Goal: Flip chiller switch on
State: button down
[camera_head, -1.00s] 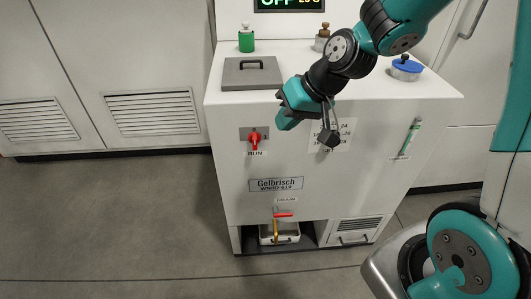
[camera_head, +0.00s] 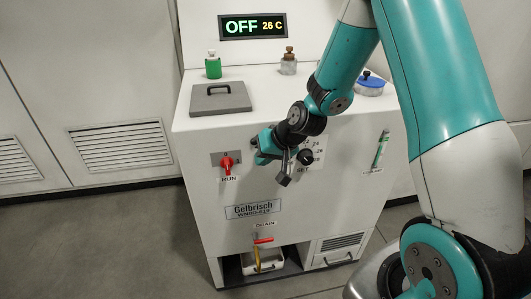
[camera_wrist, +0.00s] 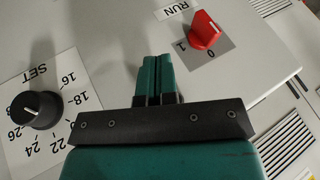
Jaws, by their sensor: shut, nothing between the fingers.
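The chiller (camera_head: 290,190) is a white cabinet labelled Gelbrisch, and its display (camera_head: 252,26) reads OFF and 26 C. The red rotary switch (camera_head: 227,164) is on a grey plate above the word RUN. It also shows in the wrist view (camera_wrist: 205,29), with the marks 1 and 0 on its plate; its white line lies nearer the 0 side, as far as I can tell. My gripper (camera_head: 262,158) is shut and empty in front of the panel, right of the switch. In the wrist view my fingertips (camera_wrist: 157,62) are apart from the switch.
A black SET dial (camera_head: 305,156) with a temperature scale is right of the switch, close to my gripper. The DRAIN valve (camera_head: 262,241) with a red handle is below. A grey lid (camera_head: 220,97), green bottle (camera_head: 213,66) and blue cap (camera_head: 371,79) are on top.

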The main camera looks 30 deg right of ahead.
aim_at(227, 167)
jog(key=x, duration=0.5)
jog(key=shift+w+a, duration=0.1)
jog(key=shift+a, duration=0.25)
jog(key=shift+w+a+p, duration=0.15)
jog(key=shift+a, duration=0.4)
jog(key=shift+w+a+p, duration=0.15)
jog(key=shift+a, duration=0.4)
jog(key=shift+w+a, duration=0.2)
jog(key=shift+a, duration=0.3)
